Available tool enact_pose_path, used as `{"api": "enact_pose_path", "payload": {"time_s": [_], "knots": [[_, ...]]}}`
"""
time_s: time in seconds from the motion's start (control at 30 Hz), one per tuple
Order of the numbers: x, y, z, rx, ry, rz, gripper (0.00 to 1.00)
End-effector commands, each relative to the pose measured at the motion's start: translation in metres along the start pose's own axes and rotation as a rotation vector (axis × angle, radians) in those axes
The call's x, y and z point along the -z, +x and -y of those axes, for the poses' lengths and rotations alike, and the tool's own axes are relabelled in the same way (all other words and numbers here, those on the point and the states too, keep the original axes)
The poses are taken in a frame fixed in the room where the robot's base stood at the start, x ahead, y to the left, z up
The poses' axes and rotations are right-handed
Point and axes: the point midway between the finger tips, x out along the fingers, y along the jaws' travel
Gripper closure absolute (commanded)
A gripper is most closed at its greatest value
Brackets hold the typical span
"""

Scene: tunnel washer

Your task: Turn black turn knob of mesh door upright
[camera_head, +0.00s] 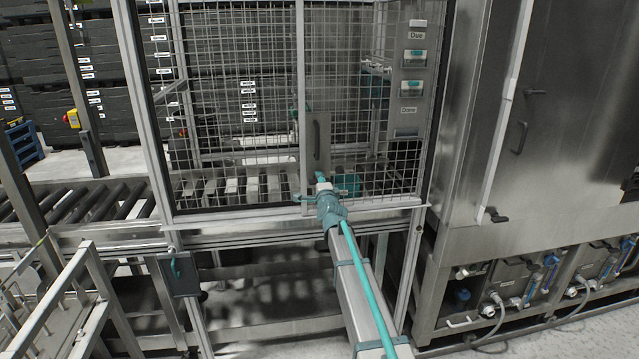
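The mesh door (240,112) stands upright in the middle, in a grey metal frame, and looks shut. A dark vertical pull handle (316,140) sits on a metal plate at the door's centre post. My arm reaches up from the bottom right, and my gripper (321,183) is at the low end of this post, just below the handle plate. The black turn knob cannot be made out; my gripper and wrist cover that part of the door. The fingers are too small and hidden to show whether they are open or hold anything.
A roller conveyor (95,200) runs into the cage from the left. A sign panel with card holders (410,75) hangs at the cage's upper right. A steel cabinet (560,130) stands close on the right. A metal railing (70,290) is at the lower left.

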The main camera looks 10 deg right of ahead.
Motion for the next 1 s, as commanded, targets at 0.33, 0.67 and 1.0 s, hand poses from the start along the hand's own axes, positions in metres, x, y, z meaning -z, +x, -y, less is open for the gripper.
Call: {"api": "enact_pose_path", "payload": {"time_s": [0.33,0.67,1.0], "knots": [[0.0,-0.0006,-0.0002,0.0,0.0,0.0,0.97],[0.0,-0.0006,-0.0005,0.0,-0.015,0.0,1.0],[0.0001,-0.0007,-0.0016,0.0,-0.17,0.0,1.0]]}}
